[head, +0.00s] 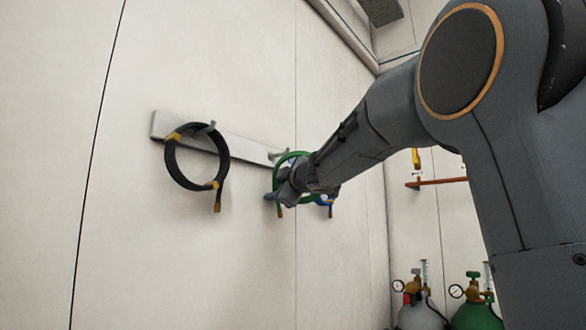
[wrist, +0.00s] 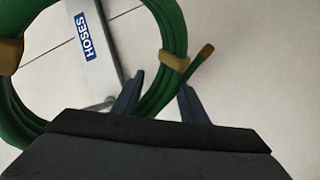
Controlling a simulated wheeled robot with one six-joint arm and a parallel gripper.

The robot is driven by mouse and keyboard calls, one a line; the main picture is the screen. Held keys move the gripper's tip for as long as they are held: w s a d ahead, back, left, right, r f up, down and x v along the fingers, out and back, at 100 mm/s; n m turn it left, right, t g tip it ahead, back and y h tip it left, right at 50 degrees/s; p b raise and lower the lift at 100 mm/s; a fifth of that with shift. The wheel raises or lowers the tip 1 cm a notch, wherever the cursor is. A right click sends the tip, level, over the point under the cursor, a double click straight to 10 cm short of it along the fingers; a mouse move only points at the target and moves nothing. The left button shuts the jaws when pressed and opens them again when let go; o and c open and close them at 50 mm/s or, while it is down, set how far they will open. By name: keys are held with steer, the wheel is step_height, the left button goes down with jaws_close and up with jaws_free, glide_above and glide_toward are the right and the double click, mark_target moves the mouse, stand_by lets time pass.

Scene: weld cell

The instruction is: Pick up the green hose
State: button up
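The green hose (head: 281,162) is a coil hanging on the wall rack, partly hidden behind my gripper (head: 280,193) in the head view. In the wrist view the green hose (wrist: 178,35) fills the upper left and middle, with tan bands and a brass-coloured end. My gripper (wrist: 161,83) is open there, its two fingers apart. The coil's lower right part and its loose end run between the fingers. I cannot tell whether either finger touches the hose.
The rack bar (head: 242,147) carries a black hose (head: 170,160) at left and a blue hose (head: 328,200) just right of my gripper. Its HOSES label (wrist: 88,36) shows in the wrist view. Grey (head: 420,316) and green (head: 476,318) gas cylinders stand at lower right.

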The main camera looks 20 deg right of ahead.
jaws_close()
steer(key=shift+r, duration=0.15)
steer(key=shift+r+p, duration=0.4)
steer(key=shift+r, duration=0.1)
steer(key=r, duration=0.1)
steer(key=r+p, duration=0.1)
steer(key=shift+s+d+r, duration=0.1)
steer(key=shift+s+r, duration=0.25)
steer(key=shift+r, duration=0.05)
steer(key=s+d+p, duration=0.3)
steer(key=s+p, duration=0.1)
steer(key=s, duration=1.3)
steer(key=shift+d+f, duration=0.15)
steer(key=shift+f, duration=0.05)
